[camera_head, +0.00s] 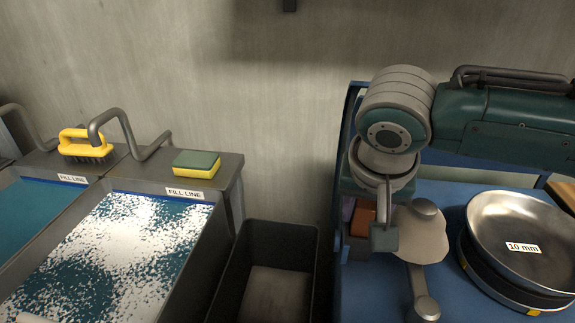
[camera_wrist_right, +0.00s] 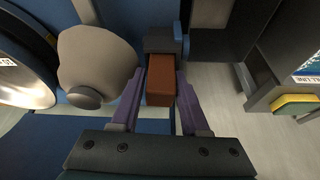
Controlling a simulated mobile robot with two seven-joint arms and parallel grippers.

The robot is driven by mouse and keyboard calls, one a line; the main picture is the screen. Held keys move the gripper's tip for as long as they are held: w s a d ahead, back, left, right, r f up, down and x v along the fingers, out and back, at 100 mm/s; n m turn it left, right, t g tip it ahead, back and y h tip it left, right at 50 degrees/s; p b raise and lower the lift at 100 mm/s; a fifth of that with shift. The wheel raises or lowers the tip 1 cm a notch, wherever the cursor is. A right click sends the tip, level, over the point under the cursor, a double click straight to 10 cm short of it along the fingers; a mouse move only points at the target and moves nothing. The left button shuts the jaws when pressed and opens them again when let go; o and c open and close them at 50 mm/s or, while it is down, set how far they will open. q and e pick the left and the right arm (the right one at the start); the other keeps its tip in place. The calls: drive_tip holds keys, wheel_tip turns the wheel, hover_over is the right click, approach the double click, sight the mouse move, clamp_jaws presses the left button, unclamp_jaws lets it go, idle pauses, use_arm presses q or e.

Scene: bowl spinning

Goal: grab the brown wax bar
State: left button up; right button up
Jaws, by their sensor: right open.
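The brown wax bar (camera_wrist_right: 160,82) lies between the two purple fingers of my right gripper (camera_wrist_right: 161,92) in the right wrist view. The fingers stand on either side of it, open; I cannot tell whether either touches it. In the head view the bar (camera_head: 363,221) shows as a small brown block at the left edge of the blue bench, partly hidden by my right gripper (camera_head: 367,224), which points down over it. My left gripper is not in view.
A pale rounded piece with a grey knob (camera_head: 418,235) stands just right of the bar. A metal bowl (camera_head: 500,225) labelled 10 mm sits further right. Left are a dark open bin (camera_head: 228,290), liquid-filled tanks (camera_head: 215,225), a sponge (camera_head: 196,163) and a yellow brush (camera_head: 84,142).

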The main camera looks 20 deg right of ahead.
clamp_jaws()
idle(0.3)
drive_tip(key=shift+r, duration=0.1)
